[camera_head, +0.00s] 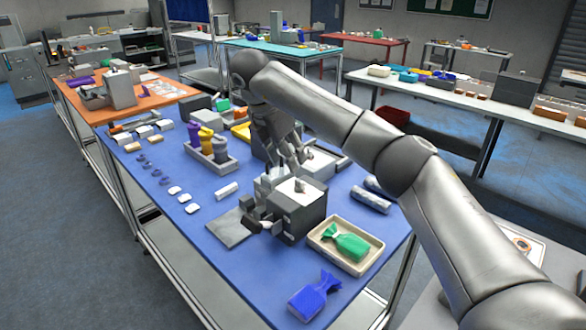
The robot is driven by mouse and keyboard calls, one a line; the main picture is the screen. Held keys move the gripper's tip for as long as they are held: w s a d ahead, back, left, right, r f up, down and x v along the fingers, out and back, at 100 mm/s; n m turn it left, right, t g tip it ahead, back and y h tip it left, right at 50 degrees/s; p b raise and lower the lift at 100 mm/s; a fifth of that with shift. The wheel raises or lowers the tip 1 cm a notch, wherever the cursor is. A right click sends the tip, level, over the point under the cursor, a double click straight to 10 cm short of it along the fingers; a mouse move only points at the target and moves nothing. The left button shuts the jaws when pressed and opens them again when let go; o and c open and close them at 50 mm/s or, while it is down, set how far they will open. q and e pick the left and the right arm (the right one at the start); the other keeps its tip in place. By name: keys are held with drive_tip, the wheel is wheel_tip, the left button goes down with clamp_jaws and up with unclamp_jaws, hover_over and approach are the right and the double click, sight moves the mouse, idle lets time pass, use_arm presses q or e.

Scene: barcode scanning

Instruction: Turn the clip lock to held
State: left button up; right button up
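A grey block-shaped device (300,212) with a pale top stands on the blue table. A small grey knob-like part (299,187) is on its top, and dark bracket-like parts (262,219) are at its left side. I cannot tell which of these parts is the clip lock or how it is turned. My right arm reaches in from the lower right, and my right gripper (291,150) points down just behind the device. Its fingers are small and overlap the things behind, so their opening is unclear. My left gripper is not in view.
On the blue table (190,225), a cream tray (316,246) holds a green bag (346,242). A blue bag (314,296) lies near the front corner. A bin (207,163) of bottles and several small pieces are at the left. Grey cylinders (370,199) lie right of the device.

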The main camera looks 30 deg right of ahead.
drive_tip(key=shift+v, duration=1.65)
